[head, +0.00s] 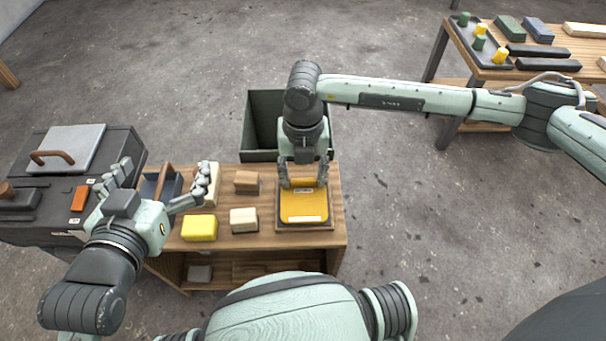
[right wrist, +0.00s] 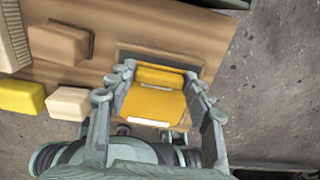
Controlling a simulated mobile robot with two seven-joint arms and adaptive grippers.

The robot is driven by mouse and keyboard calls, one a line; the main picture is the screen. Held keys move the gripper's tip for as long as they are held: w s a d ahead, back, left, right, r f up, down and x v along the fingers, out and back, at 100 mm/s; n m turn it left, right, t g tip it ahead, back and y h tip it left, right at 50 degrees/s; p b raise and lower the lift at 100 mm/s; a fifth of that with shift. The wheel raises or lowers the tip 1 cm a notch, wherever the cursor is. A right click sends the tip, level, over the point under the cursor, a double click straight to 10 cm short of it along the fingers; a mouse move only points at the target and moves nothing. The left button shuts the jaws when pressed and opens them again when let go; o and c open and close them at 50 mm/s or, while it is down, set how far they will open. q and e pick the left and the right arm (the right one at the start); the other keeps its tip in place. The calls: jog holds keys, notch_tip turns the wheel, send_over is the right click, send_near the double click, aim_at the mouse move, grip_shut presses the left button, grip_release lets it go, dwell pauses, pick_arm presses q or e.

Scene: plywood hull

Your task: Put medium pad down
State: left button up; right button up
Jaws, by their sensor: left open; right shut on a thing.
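The medium pad is a yellow-orange slab with white labels (head: 304,207), at the right end of the wooden table. It lies over a flat wooden tray or board (head: 305,228), whose border shows around it. My right gripper (head: 304,183) reaches down from above and is shut on the pad's far part. In the right wrist view the pad (right wrist: 156,104) sits between the two fingers; whether it touches the surface below cannot be told. My left gripper (head: 152,188) is open and empty over the left end of the table.
A yellow block (head: 199,228), a cream block (head: 244,220) and a brown block (head: 246,181) stand left of the pad. A dark open bin (head: 263,125) stands behind the table. A black cabinet (head: 60,180) is at left. Another table (head: 520,70) holds pads and small cylinders.

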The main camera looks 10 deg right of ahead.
pick_arm(q)
jog(key=shift+d+r, duration=0.1)
jog(key=shift+r, duration=0.1)
jog(key=shift+w+d+r, duration=0.1)
pick_arm(e)
jog(key=o, duration=0.9)
pick_arm(q)
jog(key=s+a+f+g+y+p, duration=0.1)
jog(key=s+a+f+g, duration=0.1)
jog(key=a+f, duration=0.1)
jog(key=shift+a+f+y, duration=0.3)
jog(key=shift+a+f, duration=0.05)
jog(key=shift+f, duration=0.5)
pick_arm(e)
notch_tip(320, 180, up, 12)
jog(key=shift+r, duration=0.1)
